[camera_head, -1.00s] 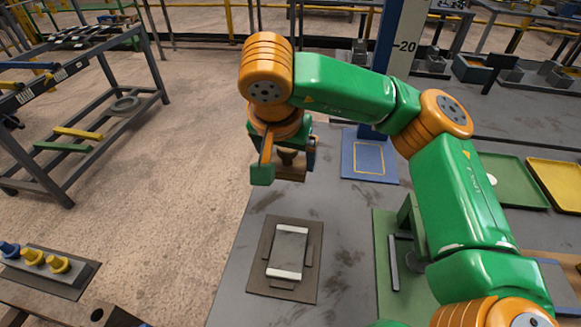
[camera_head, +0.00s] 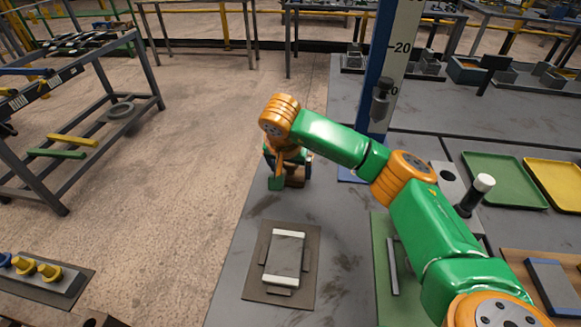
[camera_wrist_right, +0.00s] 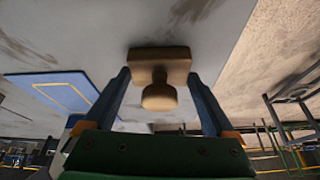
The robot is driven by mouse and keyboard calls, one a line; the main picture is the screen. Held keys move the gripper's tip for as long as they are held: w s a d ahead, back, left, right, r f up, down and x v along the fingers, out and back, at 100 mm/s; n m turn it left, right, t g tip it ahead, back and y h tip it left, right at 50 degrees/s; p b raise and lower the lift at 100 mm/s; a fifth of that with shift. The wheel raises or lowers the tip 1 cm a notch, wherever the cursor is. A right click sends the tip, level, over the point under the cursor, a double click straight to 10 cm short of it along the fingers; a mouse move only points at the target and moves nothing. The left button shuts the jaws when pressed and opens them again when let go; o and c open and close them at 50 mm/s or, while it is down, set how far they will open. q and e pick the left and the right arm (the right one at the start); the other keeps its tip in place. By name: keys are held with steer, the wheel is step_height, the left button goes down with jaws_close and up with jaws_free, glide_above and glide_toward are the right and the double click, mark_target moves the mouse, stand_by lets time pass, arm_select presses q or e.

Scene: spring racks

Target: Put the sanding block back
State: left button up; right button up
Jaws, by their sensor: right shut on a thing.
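The sanding block (camera_wrist_right: 160,64) is a tan wooden block with a round knob, which faces the camera in the right wrist view. My right gripper (camera_wrist_right: 159,76) is shut on it, one blue-grey finger on each side. In the head view, the block (camera_head: 296,181) is partly hidden by the right gripper (camera_head: 289,175), at the table's left edge beyond the grey plate. I cannot tell whether the block touches the table. A blue mat with a yellow outline (camera_wrist_right: 77,92) lies to the left in the wrist view; my arm hides most of it in the head view. My left gripper is not in view.
A grey plate (camera_head: 252,287) holding a panel with white ends lies on the near table. A blue post (camera_head: 378,90) with a scale stands beyond my arm. Green (camera_head: 500,180) and yellow (camera_head: 555,182) trays lie right. A white-topped peg (camera_head: 483,184) stands near my arm.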

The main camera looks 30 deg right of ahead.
steer(key=o, duration=1.1)
steer(key=shift+f, duration=0.1)
steer(key=shift+o, duration=0.2)
steer(key=shift+r, duration=0.35)
steer(key=p+v, duration=0.1)
steer(key=v, duration=1)
steer(key=shift+a+r+p, duration=0.15)
steer(key=shift+r+p, duration=0.15)
steer(key=shift+r, duration=0.05)
steer(key=shift+s+f, duration=0.1)
steer(key=shift+s, duration=0.05)
